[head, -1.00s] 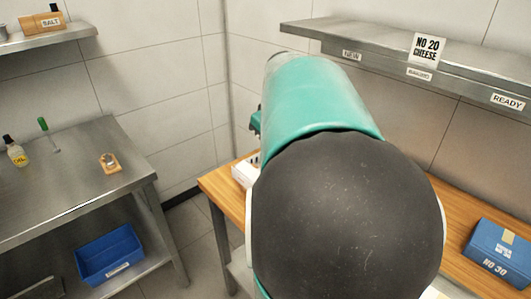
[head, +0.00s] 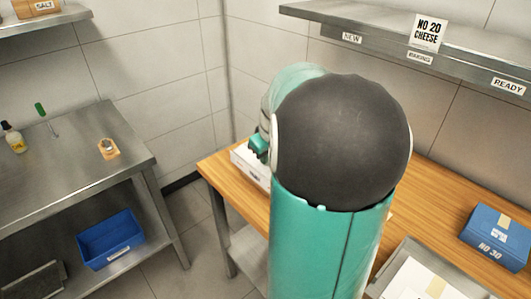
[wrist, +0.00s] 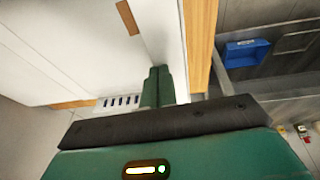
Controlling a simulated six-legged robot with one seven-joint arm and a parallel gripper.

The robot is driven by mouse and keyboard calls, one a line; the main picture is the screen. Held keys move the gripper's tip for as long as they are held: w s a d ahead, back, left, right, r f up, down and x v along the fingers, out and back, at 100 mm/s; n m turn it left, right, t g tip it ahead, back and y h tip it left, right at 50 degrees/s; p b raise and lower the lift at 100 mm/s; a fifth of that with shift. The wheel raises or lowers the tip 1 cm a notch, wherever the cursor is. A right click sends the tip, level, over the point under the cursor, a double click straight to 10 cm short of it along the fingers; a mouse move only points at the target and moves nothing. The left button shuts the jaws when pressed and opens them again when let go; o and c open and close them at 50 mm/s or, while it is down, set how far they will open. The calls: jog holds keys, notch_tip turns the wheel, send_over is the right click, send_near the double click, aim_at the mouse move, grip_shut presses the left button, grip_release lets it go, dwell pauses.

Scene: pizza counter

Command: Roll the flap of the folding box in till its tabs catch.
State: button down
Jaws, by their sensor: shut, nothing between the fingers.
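A white box (head: 243,162) sits at the left end of the wooden counter, partly hidden by my arm in the head view. In the wrist view its white panels (wrist: 75,45) fill the upper left, with a brown patch on one and a row of dark marks or slots (wrist: 122,101) on a lower strip. My gripper (wrist: 158,72) is shut and empty, its fingertips close against a white panel near the box's right side. I cannot tell whether they touch it. In the head view my gripper (head: 259,146) shows only in part beside the box. The tabs cannot be made out.
A metal tray (head: 385,272) with a white taped package lies at the counter's front. A blue NO 30 box (head: 497,236) sits at right. A labelled metal shelf (head: 385,50) hangs above. A blue bin (head: 110,238) is under the left steel table (head: 60,185).

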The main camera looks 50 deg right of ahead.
jog(key=shift+d+f+y, duration=0.2)
jog(key=shift+d+y, duration=0.1)
jog(key=shift+y, duration=0.4)
jog(key=shift+d+f+y, duration=0.2)
jog(key=shift+y, duration=0.3)
jog(key=y, duration=0.1)
jog(key=d+f+y, duration=0.1)
jog(key=y, duration=0.1)
jog(key=shift+s+f+m+t, duration=0.1)
jog(key=shift+f+m+t, duration=0.05)
jog(key=shift+m+t, duration=0.25)
jog(key=y, duration=0.1)
jog(key=f+y, duration=0.1)
jog(key=y, duration=0.2)
jog(key=shift+d+f+m+t, duration=0.25)
jog(key=shift+f+m+t, duration=0.05)
jog(key=shift+f, duration=0.05)
jog(key=shift+f+y, duration=0.35)
jog(key=shift+y, duration=0.35)
jog(key=shift+f, duration=0.1)
jog(key=shift+a, duration=0.1)
